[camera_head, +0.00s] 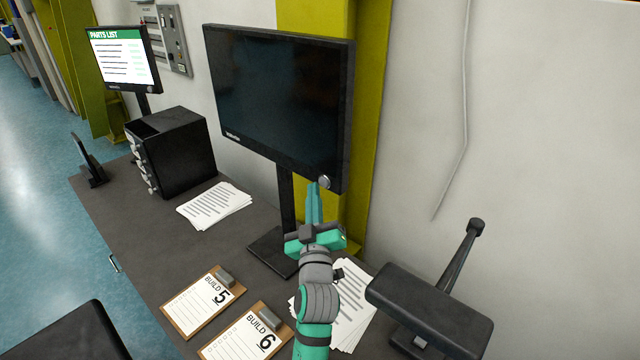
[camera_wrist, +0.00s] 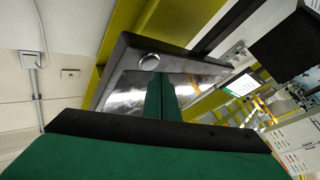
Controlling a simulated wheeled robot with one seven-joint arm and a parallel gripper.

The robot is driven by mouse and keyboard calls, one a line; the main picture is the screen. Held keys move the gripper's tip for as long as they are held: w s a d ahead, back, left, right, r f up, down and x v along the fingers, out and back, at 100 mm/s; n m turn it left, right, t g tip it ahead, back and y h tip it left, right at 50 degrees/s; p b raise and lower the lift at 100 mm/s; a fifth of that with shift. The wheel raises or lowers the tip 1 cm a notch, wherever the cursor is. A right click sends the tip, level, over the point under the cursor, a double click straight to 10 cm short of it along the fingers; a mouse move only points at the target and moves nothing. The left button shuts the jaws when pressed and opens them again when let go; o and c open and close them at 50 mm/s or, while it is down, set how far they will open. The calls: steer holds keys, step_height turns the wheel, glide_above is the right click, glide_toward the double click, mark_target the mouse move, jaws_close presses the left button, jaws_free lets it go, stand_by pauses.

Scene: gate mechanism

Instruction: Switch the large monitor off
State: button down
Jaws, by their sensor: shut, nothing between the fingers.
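The large monitor (camera_head: 277,95) stands on a dark stand at the back of the desk. Its screen is dark. A round silver button (camera_head: 324,182) sits at the lower right corner of its frame. My gripper (camera_head: 315,186) is shut and empty, its fingertips just below or at the button; I cannot tell whether they touch it. In the wrist view the monitor (camera_wrist: 195,66) appears tilted, and the button (camera_wrist: 149,62) shows just up and left of my shut fingers (camera_wrist: 161,82).
A smaller lit monitor (camera_head: 122,58) reads "PARTS LIST" at the far left. A black drawer box (camera_head: 182,150), papers (camera_head: 213,204), clipboards (camera_head: 203,302) and a dark padded device (camera_head: 430,310) stand on the desk (camera_head: 150,250). A yellow column (camera_head: 366,120) rises behind the monitor.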

steer(key=s+a, duration=0.3)
steer(key=s, duration=0.1)
steer(key=shift+a, duration=0.4)
steer(key=shift+w, duration=0.15)
